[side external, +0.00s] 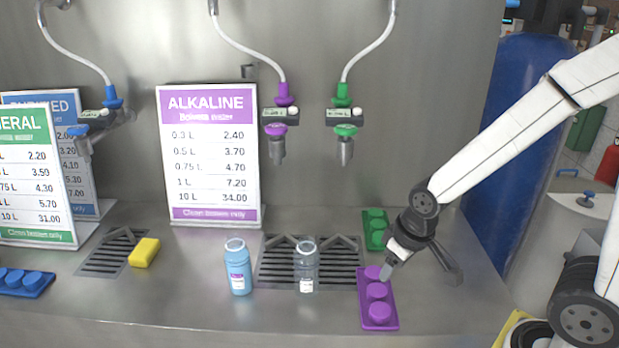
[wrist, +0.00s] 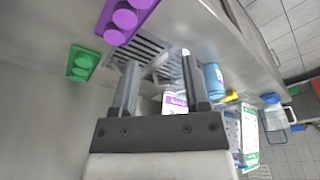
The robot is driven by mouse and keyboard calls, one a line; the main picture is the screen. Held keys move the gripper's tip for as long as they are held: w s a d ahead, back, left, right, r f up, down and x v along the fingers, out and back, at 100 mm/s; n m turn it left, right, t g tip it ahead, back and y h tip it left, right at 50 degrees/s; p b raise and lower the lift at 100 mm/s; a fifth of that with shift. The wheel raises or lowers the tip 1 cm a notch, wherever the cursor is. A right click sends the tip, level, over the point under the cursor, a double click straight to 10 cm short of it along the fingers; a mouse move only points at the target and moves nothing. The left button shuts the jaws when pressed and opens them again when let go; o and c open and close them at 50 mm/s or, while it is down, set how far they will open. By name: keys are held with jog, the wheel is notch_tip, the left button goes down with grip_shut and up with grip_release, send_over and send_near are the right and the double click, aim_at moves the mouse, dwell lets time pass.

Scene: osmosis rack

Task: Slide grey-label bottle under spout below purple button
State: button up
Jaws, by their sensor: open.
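A clear bottle with a small pale label (side external: 306,268) stands upright on the drain grate, right of a light-blue bottle (side external: 238,268) with a white and purple label. The clear one looks like the grey-label bottle, but the label is too small to be sure. The purple spout (side external: 277,145) hangs above and slightly left of the clear bottle. My gripper (side external: 422,272) is open and empty above that panel, right of both bottles. In the wrist view my gripper (wrist: 158,78) shows spread fingers; the blue bottle (wrist: 213,80) is beyond the right finger.
A yellow sponge (side external: 144,252) lies left. Price signs (side external: 212,155) stand behind.

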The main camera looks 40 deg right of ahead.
aim_at(307, 267)
jog(key=shift+o, duration=0.4)
jog(key=w+f+m+t+y, duration=0.1)
jog(key=w+f+m, duration=0.2)
jog(key=m, duration=0.6)
jog(key=w+f+m+t+y, duration=0.1)
jog(key=w+f+m, duration=0.3)
jog(key=m, duration=0.6)
jog(key=w+d+f+m+t+y, duration=0.1)
jog(key=w+f+m+t+y, duration=0.1)
jog(key=w+m, duration=0.5)
jog(key=shift+f+m, duration=0.7)
jog(key=shift+m, duration=1)
jog(key=shift+w+f, duration=0.1)
jog(key=shift+f, duration=0.1)
